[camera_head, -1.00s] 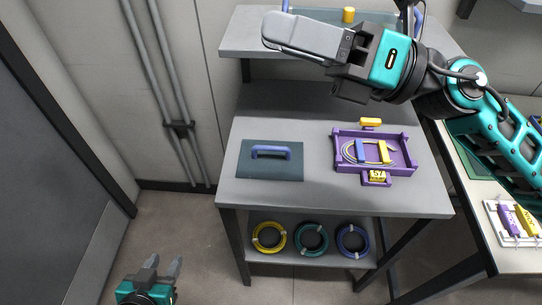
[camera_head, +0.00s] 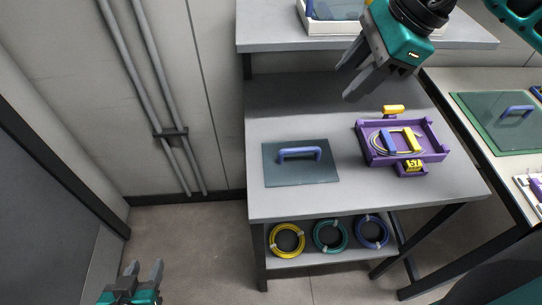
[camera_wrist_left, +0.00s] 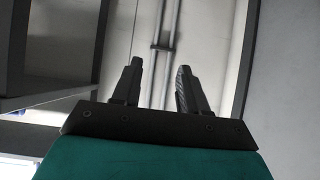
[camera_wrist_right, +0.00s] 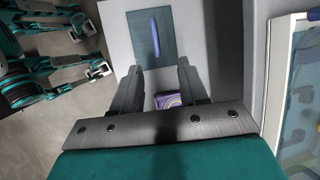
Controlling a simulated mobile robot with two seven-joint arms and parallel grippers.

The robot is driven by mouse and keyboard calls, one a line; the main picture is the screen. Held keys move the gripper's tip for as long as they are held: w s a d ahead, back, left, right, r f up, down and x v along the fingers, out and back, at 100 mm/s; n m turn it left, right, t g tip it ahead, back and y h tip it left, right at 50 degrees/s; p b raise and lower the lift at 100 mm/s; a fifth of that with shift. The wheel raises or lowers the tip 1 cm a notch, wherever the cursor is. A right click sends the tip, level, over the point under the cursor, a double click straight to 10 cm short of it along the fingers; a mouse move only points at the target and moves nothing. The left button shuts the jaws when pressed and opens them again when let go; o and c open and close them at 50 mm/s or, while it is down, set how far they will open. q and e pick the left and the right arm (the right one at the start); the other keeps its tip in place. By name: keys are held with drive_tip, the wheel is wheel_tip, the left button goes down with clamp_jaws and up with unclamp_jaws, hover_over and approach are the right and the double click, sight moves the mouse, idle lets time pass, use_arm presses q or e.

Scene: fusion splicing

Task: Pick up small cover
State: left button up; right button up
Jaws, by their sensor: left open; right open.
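The small cover, a dark teal plate (camera_head: 280,177) with a blue handle (camera_head: 299,152), lies flat on the grey table. In the right wrist view the cover (camera_wrist_right: 170,48) lies ahead of the fingertips, its blue handle (camera_wrist_right: 155,38) pointing lengthwise. My right gripper (camera_head: 347,82) is open and empty, above the back of the table, up and to the right of the cover and apart from it. My left gripper (camera_head: 146,266) is open and empty, low at the left over the floor, away from the table.
A purple tray (camera_head: 441,152) with coiled fibre and blue and yellow parts sits right of the cover. A shelf (camera_head: 275,36) with a white-rimmed box is above the table's back. Cable coils (camera_head: 287,239) lie below. A larger green cover (camera_head: 487,123) lies on the right table.

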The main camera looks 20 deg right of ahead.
wheel_tip(320, 180, down, 5)
drive_tip(key=b, duration=0.5)
hover_over(301, 149)
drive_tip(key=s+d, duration=0.1)
drive_tip(key=d, duration=0.1)
drive_tip(key=f, duration=0.9)
drive_tip(key=shift+s+d, duration=0.15)
drive_tip(key=shift+d, duration=0.05)
drive_tip(key=x, duration=0.5)
drive_tip(key=shift+s+a+f+b, duration=0.1)
drive_tip(key=shift+a+f+b, duration=0.1)
drive_tip(key=shift+b, duration=0.2)
use_arm(q)
drive_tip(key=shift+h, duration=0.4)
drive_tip(key=f, duration=0.1)
drive_tip(key=w+d+f, duration=0.1)
drive_tip(key=f, duration=0.1)
drive_tip(key=d+f, duration=0.1)
drive_tip(key=f, duration=0.1)
drive_tip(key=shift+w, duration=0.3)
use_arm(e)
drive_tip(key=shift+r, duration=0.1)
drive_tip(key=shift+c, duration=0.4)
clamp_jaws()
